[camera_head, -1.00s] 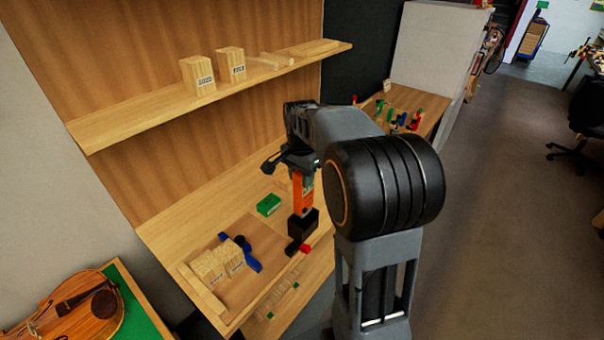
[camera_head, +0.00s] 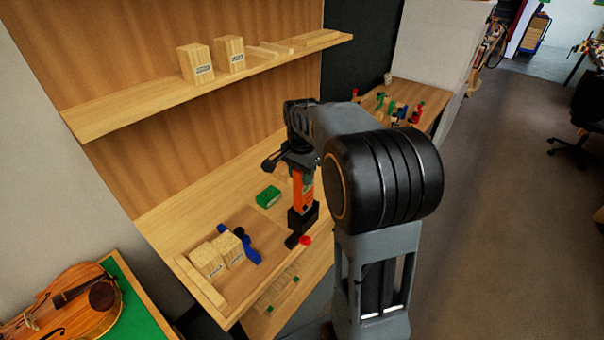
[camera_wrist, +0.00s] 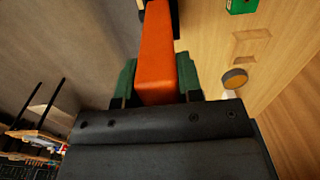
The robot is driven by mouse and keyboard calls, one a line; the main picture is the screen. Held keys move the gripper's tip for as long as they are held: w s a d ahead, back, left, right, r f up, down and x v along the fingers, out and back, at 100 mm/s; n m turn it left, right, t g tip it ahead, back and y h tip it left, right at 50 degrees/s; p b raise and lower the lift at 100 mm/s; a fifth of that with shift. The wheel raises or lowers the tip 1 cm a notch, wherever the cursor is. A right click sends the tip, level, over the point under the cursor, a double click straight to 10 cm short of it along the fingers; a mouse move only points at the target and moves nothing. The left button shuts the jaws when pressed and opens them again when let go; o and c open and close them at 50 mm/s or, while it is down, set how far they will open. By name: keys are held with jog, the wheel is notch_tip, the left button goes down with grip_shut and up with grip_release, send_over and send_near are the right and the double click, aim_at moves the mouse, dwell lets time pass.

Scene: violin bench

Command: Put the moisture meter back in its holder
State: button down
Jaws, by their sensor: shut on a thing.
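The moisture meter is an orange bar (camera_head: 303,190) standing roughly upright above the front part of the bench. My gripper (camera_head: 301,163) is shut on it from above. In the wrist view the orange body (camera_wrist: 157,55) sits between the two green finger pads of my gripper (camera_wrist: 158,82). A black block (camera_head: 303,218) is at the meter's lower end. I cannot tell whether this block is the holder or the meter's own dark end. The meter's far end is mostly hidden in the wrist view.
A green box (camera_head: 268,197) and a blue tool (camera_head: 240,247) lie left of the meter. Light wood blocks (camera_head: 207,260) stand at the bench's left. A red round piece (camera_head: 305,240) is near the front edge. A shelf (camera_head: 130,110) hangs above the bench. A violin (camera_head: 65,300) lies lower left.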

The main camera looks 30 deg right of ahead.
jog(key=shift+f, duration=0.2)
dwell(0.5)
jog(key=shift+f+b, duration=1.7)
jog(key=shift+f, duration=0.6)
jog(key=c, duration=0.7)
grip_release()
